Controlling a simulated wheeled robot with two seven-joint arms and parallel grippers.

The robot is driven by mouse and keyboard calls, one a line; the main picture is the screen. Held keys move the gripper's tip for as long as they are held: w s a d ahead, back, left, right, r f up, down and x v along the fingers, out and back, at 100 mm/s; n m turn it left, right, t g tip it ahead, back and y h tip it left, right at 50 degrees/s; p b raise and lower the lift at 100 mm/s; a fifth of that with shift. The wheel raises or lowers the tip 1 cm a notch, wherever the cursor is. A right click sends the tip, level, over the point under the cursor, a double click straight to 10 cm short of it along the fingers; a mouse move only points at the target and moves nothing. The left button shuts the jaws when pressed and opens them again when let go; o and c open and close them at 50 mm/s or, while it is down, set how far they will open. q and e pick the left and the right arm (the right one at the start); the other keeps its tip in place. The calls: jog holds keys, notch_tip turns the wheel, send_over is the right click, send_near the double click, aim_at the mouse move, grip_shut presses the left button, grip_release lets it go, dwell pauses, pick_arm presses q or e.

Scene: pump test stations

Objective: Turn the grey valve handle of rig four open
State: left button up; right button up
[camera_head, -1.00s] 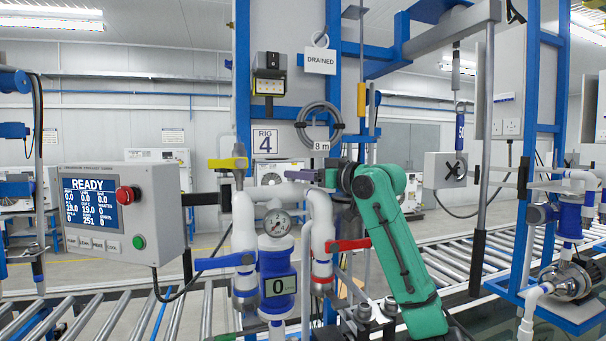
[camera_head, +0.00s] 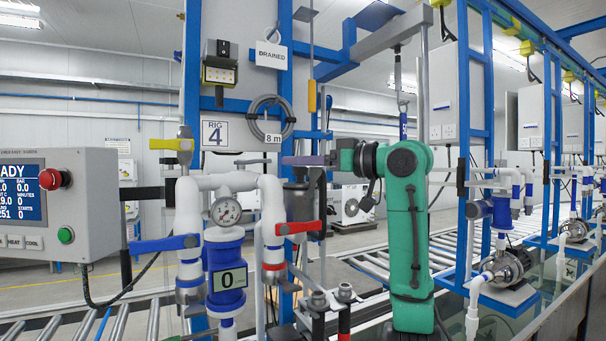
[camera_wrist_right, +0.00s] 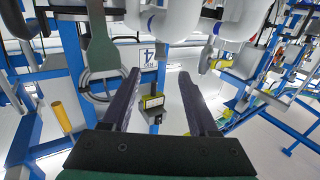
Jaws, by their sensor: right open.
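Rig four's sign (camera_head: 214,133) hangs on the blue frame. A dark grey paddle-shaped piece (camera_head: 298,205), which looks like the grey handle, stands upright right of the white pipes. A similar grey paddle (camera_wrist_right: 97,45) shows left of my fingers in the right wrist view. My right gripper (camera_head: 286,160) points left, just above the grey piece in the head view. In the right wrist view its jaws (camera_wrist_right: 160,73) are open with nothing between them. I cannot tell how far it is from the grey piece in depth. My left gripper is out of view.
A red handle (camera_head: 297,227), a blue handle (camera_head: 165,244) and a yellow handle (camera_head: 172,144) sit on nearby pipes. A gauge (camera_head: 226,211) is between the pipes. A hose coil (camera_head: 267,117) hangs above my gripper. A control panel (camera_head: 45,205) stands at left.

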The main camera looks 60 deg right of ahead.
aim_at(261, 161)
jog(key=shift+a, duration=0.1)
jog(key=c, duration=0.6)
jog(key=a+n, duration=0.1)
jog(key=n, duration=0.2)
jog(key=a+n+h, duration=0.1)
jog(key=a+n, duration=0.1)
jog(key=n, duration=0.1)
jog(key=a+n+g+h+p, duration=0.1)
jog(key=a+n, duration=0.1)
jog(key=n, duration=0.1)
jog(key=shift+w+a+f, duration=0.1)
jog(key=shift+w+f, duration=0.1)
jog(key=shift+w, duration=0.1)
grip_shut()
jog(key=a+n+h, duration=0.2)
jog(key=a+n, duration=0.3)
jog(key=n, duration=0.1)
jog(key=w+d+p, duration=0.1)
jog(key=w+d, duration=0.1)
jog(key=w+d+p, duration=0.2)
jog(key=w, duration=0.1)
jog(key=w+d+p, duration=0.2)
jog(key=w+d, duration=0.1)
jog(key=shift+w+d+r, duration=0.1)
jog(key=shift+w+r, duration=0.15)
jog(key=shift+r, duration=0.05)
jog(key=shift+s+d+f, duration=0.1)
jog(key=shift+s+d, duration=0.05)
jog(key=shift+d, duration=0.25)
jog(key=shift+a, duration=0.2)
